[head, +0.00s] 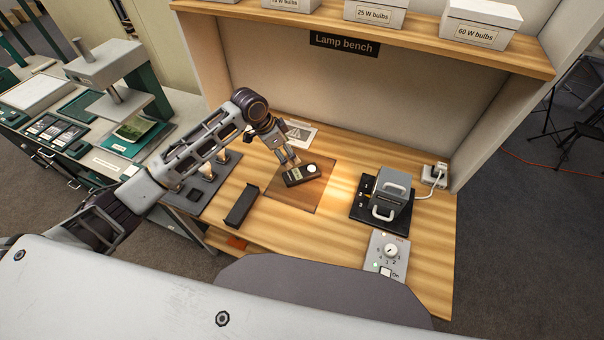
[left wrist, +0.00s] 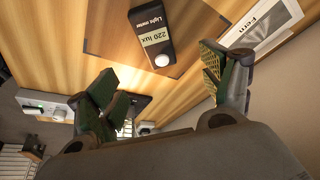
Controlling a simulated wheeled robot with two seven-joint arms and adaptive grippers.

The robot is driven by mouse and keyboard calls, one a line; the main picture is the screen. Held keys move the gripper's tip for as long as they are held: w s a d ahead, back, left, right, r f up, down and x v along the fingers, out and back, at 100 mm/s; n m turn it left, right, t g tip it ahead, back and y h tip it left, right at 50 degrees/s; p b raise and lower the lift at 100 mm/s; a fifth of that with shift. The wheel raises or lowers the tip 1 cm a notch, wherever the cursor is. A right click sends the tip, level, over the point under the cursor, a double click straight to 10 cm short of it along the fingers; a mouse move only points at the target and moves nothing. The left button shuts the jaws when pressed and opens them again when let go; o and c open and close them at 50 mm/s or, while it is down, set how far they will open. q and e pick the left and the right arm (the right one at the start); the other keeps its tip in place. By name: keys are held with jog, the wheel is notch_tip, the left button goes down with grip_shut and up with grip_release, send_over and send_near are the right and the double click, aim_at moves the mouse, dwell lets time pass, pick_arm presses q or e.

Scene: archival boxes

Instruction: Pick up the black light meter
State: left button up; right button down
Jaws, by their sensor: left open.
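The black light meter (head: 301,175) lies on a brown square mat (head: 283,195) on the wooden bench. It has a white round dome at one end and a pale display. In the left wrist view the light meter (left wrist: 148,32) shows its display reading "220 lux". My left gripper (head: 289,161) is just above and beside the meter at its left end in the head view. In the left wrist view the left gripper (left wrist: 160,88) has its fingers spread apart with nothing between them, and the meter lies beyond the fingertips. My right gripper is in neither view.
A black cradle (head: 242,205) lies left of the mat. A lamp device on a black base (head: 364,214) and a dial control box (head: 386,254) stand to the right. A shelf (head: 400,35) with white boxes overhangs the back.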

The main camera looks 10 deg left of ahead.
pick_arm(q)
jog(key=shift+f, duration=0.1)
send_over(302, 172)
jog(key=a, duration=0.2)
jog(key=shift+s+f, duration=0.2)
jog(key=shift+f, duration=1.75)
jog(key=shift+s+f, duration=0.15)
jog(key=shift+f, duration=1.8)
jog(key=shift+p+x, duration=0.5)
jog(key=shift+x, duration=0.35)
jog(key=shift+s+x, duration=0.2)
jog(key=shift+x, duration=0.7)
jog(key=shift+s+x, duration=0.2)
jog(key=shift+x, duration=0.65)
jog(key=shift+w, duration=0.1)
jog(key=c, duration=1.3)
